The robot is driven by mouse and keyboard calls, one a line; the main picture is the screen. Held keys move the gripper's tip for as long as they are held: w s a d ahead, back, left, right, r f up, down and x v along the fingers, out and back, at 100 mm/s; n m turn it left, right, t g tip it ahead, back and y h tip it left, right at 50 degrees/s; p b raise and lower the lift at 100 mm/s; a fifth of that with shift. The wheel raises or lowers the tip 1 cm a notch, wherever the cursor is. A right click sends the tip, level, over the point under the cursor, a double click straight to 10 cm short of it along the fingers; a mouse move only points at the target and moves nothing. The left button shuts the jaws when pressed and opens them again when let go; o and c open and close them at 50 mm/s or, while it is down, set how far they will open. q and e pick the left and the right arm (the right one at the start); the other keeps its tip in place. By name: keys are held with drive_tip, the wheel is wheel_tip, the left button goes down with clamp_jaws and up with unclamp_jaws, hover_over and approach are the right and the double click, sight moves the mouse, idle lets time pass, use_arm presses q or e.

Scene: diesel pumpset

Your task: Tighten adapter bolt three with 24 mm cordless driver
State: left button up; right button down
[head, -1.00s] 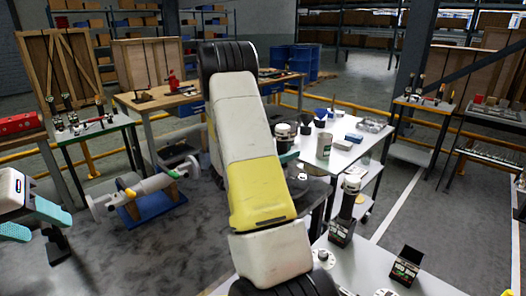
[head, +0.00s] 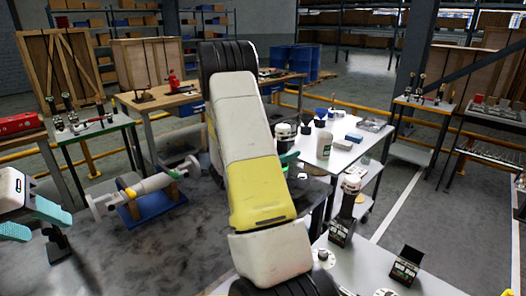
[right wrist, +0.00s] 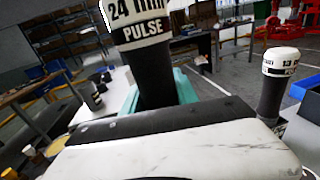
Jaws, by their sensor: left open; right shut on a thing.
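The 24 mm cordless driver (right wrist: 142,32) has a white head with black lettering "24 mm" and "PULSE" above a dark grip. My right gripper (right wrist: 158,92) has its teal fingers shut around that grip in the right wrist view. In the head view the driver's banded top (head: 285,131) shows just right of my right arm, above a teal finger. The driver's lower end is hidden. My left gripper (head: 32,222) is open and empty at the left edge of the head view. I cannot make out adapter bolt three; my right arm covers the middle of the view.
Another white-topped driver (head: 350,184) stands upright in a black holder (head: 340,232) at lower right, and shows in the right wrist view (right wrist: 282,62). An empty-looking black holder (head: 405,264) stands beside it. A white table (head: 345,137) carries cups and parts. A shaft on a blue stand (head: 150,207) is left.

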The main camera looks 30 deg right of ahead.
sight(289, 137)
drive_tip(key=shift+r, duration=2.75)
